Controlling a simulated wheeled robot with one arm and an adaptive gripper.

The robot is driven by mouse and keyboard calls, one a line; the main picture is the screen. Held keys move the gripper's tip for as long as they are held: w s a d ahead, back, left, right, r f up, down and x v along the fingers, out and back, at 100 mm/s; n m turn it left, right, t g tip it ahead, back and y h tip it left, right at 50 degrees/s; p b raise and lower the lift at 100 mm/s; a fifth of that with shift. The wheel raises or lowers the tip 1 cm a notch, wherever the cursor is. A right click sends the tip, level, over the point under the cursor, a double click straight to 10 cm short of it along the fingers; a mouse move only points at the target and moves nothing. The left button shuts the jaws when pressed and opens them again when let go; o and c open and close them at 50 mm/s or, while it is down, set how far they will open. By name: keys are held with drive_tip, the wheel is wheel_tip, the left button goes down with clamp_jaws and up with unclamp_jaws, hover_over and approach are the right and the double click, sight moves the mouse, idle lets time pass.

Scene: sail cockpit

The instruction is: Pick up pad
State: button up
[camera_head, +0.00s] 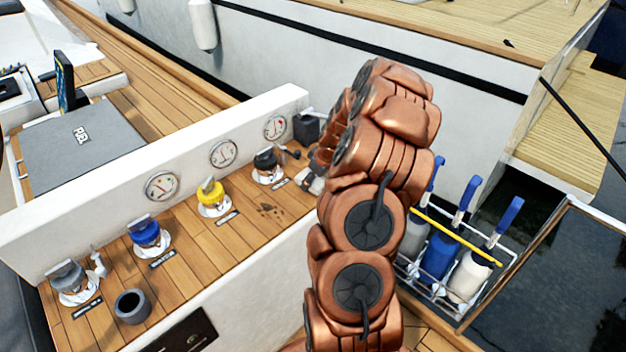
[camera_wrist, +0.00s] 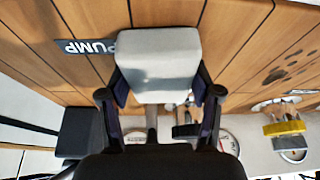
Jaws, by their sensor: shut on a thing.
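The pad (camera_wrist: 160,58) is a pale grey block with rounded edges, in the middle of the wrist view. My gripper (camera_wrist: 160,88) has one dark finger on each side of it, shut on its near part. Planked wood lies behind the pad; I cannot tell whether the pad touches it. In the head view my copper arm hides most of the gripper. A small pale piece (camera_head: 313,183) shows at the arm's left edge, perhaps the pad.
A wooden ledge (camera_head: 185,262) carries grey, blue, yellow and black valves, with gauges on the white wall behind. A dark box (camera_head: 306,129) stands close by the gripper. A dark cup (camera_head: 132,306) is front left. A rack with bottles (camera_head: 440,256) stands right of my arm.

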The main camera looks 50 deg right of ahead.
drive_tip(key=shift+r+p, duration=0.3)
drive_tip(key=shift+r, duration=0.05)
drive_tip(key=shift+r+b, duration=0.7)
drive_tip(key=shift+r, duration=0.7)
drive_tip(key=shift+s+a+r, duration=0.1)
drive_tip(key=shift+r, duration=0.15)
drive_tip(key=s+a+r+b, duration=0.1)
drive_tip(key=s+a+b, duration=0.2)
drive_tip(key=s+a, duration=0.6)
drive_tip(key=a, duration=0.3)
drive_tip(key=shift+s+a+r, duration=0.2)
drive_tip(key=shift+a, duration=0.15)
